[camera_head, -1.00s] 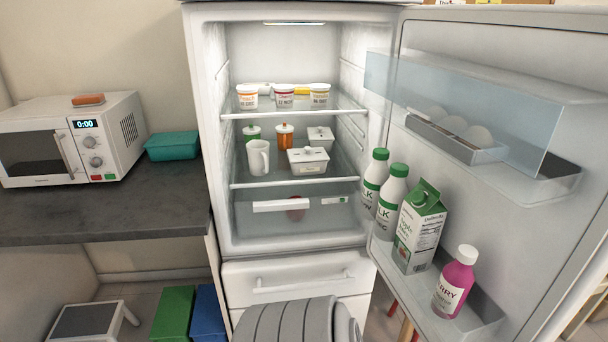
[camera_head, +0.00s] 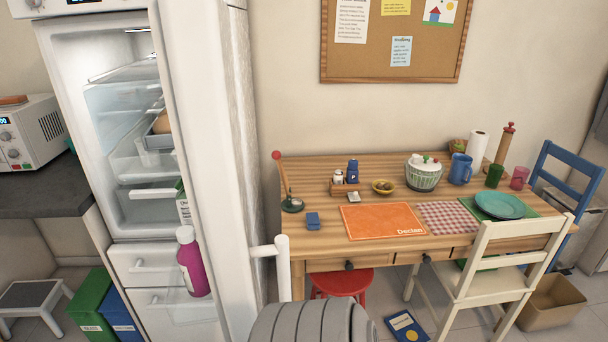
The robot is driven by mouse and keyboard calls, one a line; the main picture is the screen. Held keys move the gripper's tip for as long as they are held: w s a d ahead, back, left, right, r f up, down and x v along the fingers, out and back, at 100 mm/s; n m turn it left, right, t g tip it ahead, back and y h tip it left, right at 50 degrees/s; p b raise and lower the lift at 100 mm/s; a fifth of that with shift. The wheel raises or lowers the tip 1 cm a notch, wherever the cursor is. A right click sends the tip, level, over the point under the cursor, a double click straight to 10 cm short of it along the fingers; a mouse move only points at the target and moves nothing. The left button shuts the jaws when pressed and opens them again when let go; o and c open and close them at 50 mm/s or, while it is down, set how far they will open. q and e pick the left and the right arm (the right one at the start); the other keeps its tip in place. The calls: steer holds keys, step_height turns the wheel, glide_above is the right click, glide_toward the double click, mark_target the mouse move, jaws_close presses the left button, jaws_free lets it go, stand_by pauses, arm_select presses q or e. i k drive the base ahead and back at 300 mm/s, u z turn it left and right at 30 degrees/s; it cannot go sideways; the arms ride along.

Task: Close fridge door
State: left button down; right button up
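The fridge (camera_head: 125,130) stands at the left of the head view, its lit inside partly showing. Its door (camera_head: 205,150) is still open, seen nearly edge-on and swung part of the way towards the body. A white vertical handle (camera_head: 284,268) sticks out from the door's outer side. A pink bottle (camera_head: 192,265) stands in the door's lower shelf, with part of a carton (camera_head: 184,205) behind it. The door hides much of the shelves. Neither gripper shows in the head view.
A wooden table (camera_head: 325,180) with an orange placemat (camera_head: 383,221) stands right of the fridge. A white chair (camera_head: 500,240) and a red stool (camera_head: 342,284) are at its front. A blue book (camera_head: 408,328) lies on the floor. Green (camera_head: 93,307) and blue (camera_head: 120,318) bins stand at left.

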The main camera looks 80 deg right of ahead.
mark_target(193, 59)
steer(key=k, duration=0.3)
steer(key=z, duration=2.05)
steer(key=i, duration=0.5)
steer(key=z, duration=1.4)
